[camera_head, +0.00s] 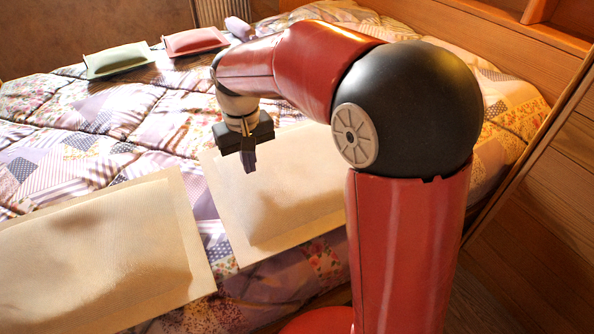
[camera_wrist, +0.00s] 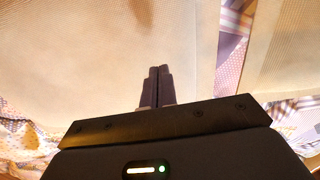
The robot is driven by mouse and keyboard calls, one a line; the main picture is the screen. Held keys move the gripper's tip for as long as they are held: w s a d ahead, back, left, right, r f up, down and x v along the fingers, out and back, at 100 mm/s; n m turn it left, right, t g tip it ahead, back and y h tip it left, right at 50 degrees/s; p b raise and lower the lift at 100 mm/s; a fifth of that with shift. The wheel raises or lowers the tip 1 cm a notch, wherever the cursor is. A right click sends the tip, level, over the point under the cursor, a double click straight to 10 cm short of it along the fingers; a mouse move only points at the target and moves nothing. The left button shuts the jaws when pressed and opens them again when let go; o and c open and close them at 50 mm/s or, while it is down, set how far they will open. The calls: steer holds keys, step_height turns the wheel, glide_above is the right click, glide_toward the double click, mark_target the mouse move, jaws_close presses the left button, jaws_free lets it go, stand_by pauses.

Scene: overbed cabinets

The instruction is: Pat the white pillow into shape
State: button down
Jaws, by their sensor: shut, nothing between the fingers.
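Two cream-white pillows lie flat on the bed. One white pillow (camera_head: 290,190) is in the middle of the head view, partly hidden by my arm; the other white pillow (camera_head: 95,255) is at the lower left. My gripper (camera_head: 249,166) is shut and empty, pointing down over the middle pillow near its far left part. I cannot tell whether the fingertips touch it. In the wrist view, my gripper (camera_wrist: 159,72) is in front of that pillow's pale surface (camera_wrist: 80,65), and the second pillow (camera_wrist: 290,55) shows at the right.
A patchwork quilt (camera_head: 80,150) covers the bed. A green cushion (camera_head: 118,60), a red cushion (camera_head: 195,41) and a small lilac item (camera_head: 238,27) lie at the far side. Wooden panelling (camera_head: 480,40) bounds the right. A narrow quilt gap separates the pillows.

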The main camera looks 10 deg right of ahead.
steer(key=shift+f+b, duration=0.55)
steer(key=shift+f, duration=0.35)
steer(key=shift+r, duration=0.1)
steer(key=shift+r, duration=0.15)
step_height(320, 180, up, 7)
steer(key=p, duration=0.5)
steer(key=shift+p, duration=0.4)
steer(key=shift+d, duration=0.1)
